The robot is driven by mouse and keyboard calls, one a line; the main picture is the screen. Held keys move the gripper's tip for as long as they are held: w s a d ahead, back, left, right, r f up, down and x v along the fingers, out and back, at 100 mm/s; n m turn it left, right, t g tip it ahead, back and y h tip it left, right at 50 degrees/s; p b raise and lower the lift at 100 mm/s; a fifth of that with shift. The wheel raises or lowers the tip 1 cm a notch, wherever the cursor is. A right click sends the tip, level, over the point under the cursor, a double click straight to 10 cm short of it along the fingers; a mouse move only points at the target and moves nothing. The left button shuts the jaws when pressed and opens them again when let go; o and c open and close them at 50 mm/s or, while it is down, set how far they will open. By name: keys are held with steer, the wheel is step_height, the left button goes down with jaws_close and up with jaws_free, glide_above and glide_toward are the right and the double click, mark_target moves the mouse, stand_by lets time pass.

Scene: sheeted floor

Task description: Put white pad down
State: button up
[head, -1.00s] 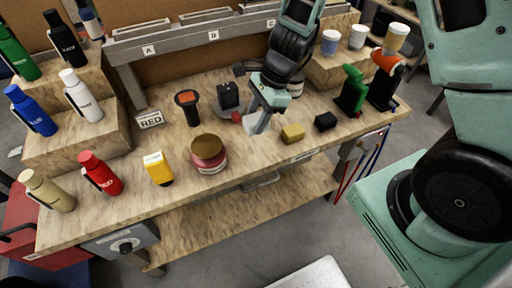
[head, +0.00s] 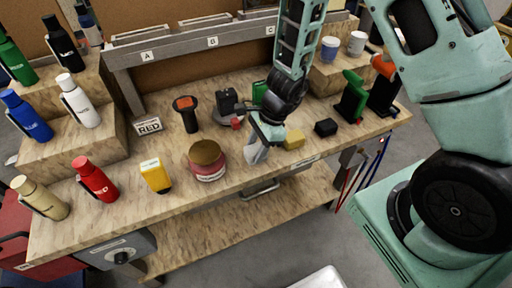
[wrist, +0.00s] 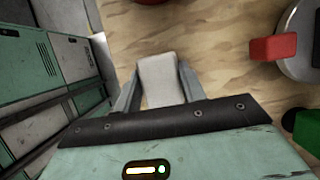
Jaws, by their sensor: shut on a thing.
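The white pad (wrist: 160,78) is a pale, roughly rectangular piece held between my two grey fingers in the wrist view. My gripper (head: 257,150) is shut on it, pointing down at the front part of the wooden workbench (head: 225,185). Wood grain shows around and beyond the pad in the wrist view. I cannot tell whether the pad touches the bench top.
A round pink-and-brown container (head: 207,160) stands to the left. A red block (wrist: 273,47) on a grey round base shows in the wrist view. The bench's front edge is close.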

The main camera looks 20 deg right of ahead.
steer(key=o, duration=0.9)
steer(key=shift+f, duration=0.2)
steer(key=p+v, duration=0.2)
steer(key=v, duration=1.5)
steer(key=s+a+r+n+h, duration=0.1)
steer(key=s+a+r+n, duration=0.1)
steer(key=s+a+n, duration=0.2)
steer(key=s+a+r+n+h, duration=0.1)
steer(key=s+a+r+n, duration=0.2)
steer(key=s+n, duration=0.6)
steer(key=s+a+r+n+h, duration=0.1)
steer(key=s+a+n, duration=0.4)
steer(key=n, duration=0.7)
steer(key=shift+s+a+r+n+h, duration=0.2)
steer(key=shift+s+r, duration=0.2)
steer(key=shift+s, duration=0.15)
steer(key=shift+s+a+r+n+h, duration=0.1)
steer(key=shift+s+r+n+h, duration=0.1)
steer(key=shift+s+r, duration=0.3)
steer(key=shift+f, duration=0.1)
